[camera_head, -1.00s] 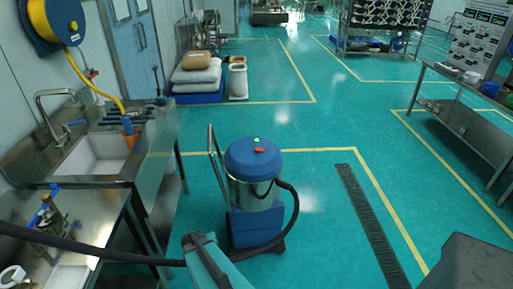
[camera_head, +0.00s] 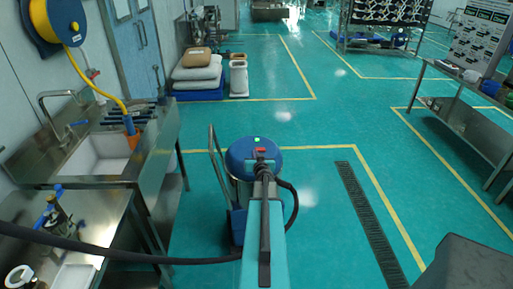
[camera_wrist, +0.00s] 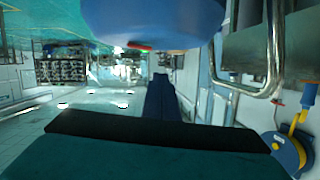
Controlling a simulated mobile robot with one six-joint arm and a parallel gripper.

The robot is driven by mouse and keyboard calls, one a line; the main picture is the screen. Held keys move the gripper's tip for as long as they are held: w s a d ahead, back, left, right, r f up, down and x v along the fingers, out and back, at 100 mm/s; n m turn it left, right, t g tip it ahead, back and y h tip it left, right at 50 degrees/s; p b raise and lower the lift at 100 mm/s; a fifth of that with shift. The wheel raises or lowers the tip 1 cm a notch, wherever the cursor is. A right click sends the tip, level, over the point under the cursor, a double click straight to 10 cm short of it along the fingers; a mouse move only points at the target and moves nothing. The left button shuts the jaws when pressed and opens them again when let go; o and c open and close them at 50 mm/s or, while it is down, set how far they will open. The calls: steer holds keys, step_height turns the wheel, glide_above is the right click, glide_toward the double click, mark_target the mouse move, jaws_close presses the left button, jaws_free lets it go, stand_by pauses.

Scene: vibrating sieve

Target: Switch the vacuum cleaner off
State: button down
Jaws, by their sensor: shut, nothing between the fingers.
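The vacuum cleaner (camera_head: 240,150) stands upright on the floor in the middle of the head view, with a blue domed lid and a metal drum. A red switch (camera_head: 260,150) and a small pale button (camera_head: 257,139) show on its lid. My gripper (camera_head: 264,162) is shut and empty, just in front of the lid in the picture, close to the red switch. I cannot tell if it touches. My arm hides much of the drum and base. In the wrist view the blue lid (camera_wrist: 155,18) fills the top, with the red switch (camera_wrist: 140,46) at its lower edge.
A steel sink bench (camera_head: 95,185) stands at left, with a dark hose crossing in front. The vacuum's push handle (camera_head: 214,150) rises left of its lid. A floor drain grate (camera_head: 370,225) lies right, and a steel table (camera_head: 460,120) farther right.

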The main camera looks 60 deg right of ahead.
steer(key=shift+s+d+r, duration=1)
steer(key=shift+d+r, duration=0.15)
steer(key=shift+r, duration=0.1)
steer(key=shift+w+d, duration=0.1)
steer(key=p, duration=0.1)
glide_above(257, 148)
steer(key=s+a, duration=0.2)
steer(key=shift+w+f, duration=0.25)
steer(key=shift+f, duration=1)
steer(key=shift+w+a+f+b, duration=0.15)
steer(key=shift+f+b, duration=0.2)
steer(key=shift+f, duration=0.65)
steer(key=shift+w+a+f+b, duration=0.1)
steer(key=shift+f+b, duration=0.2)
steer(key=shift+f, duration=0.7)
steer(key=shift+s, duration=0.15)
